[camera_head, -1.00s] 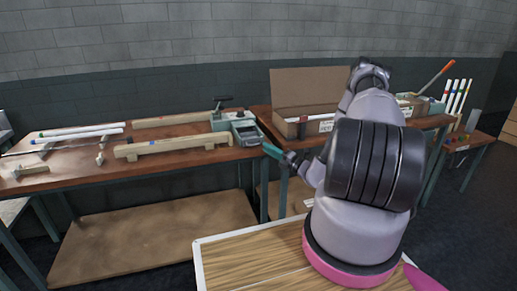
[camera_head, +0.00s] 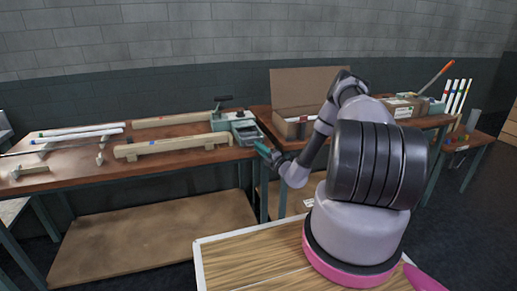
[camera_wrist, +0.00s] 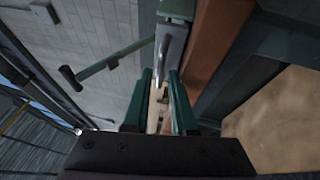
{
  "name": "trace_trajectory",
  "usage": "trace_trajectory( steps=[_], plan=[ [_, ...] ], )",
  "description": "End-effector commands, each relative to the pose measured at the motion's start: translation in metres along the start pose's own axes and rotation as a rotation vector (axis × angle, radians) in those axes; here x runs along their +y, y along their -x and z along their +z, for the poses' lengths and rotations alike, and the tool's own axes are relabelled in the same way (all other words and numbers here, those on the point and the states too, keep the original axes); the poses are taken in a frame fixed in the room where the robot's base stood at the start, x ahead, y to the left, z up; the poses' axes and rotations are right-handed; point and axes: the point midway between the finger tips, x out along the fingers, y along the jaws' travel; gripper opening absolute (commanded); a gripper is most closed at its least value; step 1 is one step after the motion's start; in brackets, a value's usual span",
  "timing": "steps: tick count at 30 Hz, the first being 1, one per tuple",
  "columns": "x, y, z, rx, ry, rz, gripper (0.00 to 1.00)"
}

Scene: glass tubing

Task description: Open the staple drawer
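The green stapling machine (camera_head: 222,123) stands at the right end of the long wooden bench. Its grey front part, which looks like the staple drawer (camera_head: 246,131), faces the bench's right end. My gripper (camera_head: 264,148) is just off that front, at the bench corner. In the wrist view the two green fingers of my gripper (camera_wrist: 163,102) are apart with a gap between them. A curved metal handle (camera_wrist: 164,52) shows ahead of the gap, roughly in line with it. I cannot tell whether the fingers touch it. The drawer looks shut.
A lever with a black knob (camera_wrist: 69,76) sticks out from the machine. A second bench with an open cardboard box (camera_head: 292,121) stands to the right, past a narrow gap. Wooden rails and white tubes (camera_head: 80,133) lie on the long bench (camera_head: 130,171).

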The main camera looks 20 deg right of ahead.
Motion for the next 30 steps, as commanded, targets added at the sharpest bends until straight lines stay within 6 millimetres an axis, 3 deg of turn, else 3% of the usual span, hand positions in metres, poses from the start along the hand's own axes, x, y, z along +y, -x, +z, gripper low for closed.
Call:
trace_trajectory(
  steps=[10,11,12,13,30],
  plan=[
    [0.0002,-0.0051,-0.0005,0.001,0.000,0.000,0.25],
    [0.0002,-0.0050,-0.0005,0.001,0.000,0.000,0.17],
    [0.0002,-0.0050,-0.0004,0.001,0.000,0.000,0.02],
    [0.0002,-0.0050,-0.0004,0.001,0.000,0.000,0.00],
    [-0.0001,-0.0045,-0.0002,0.001,0.000,-0.001,0.00]
  ],
)
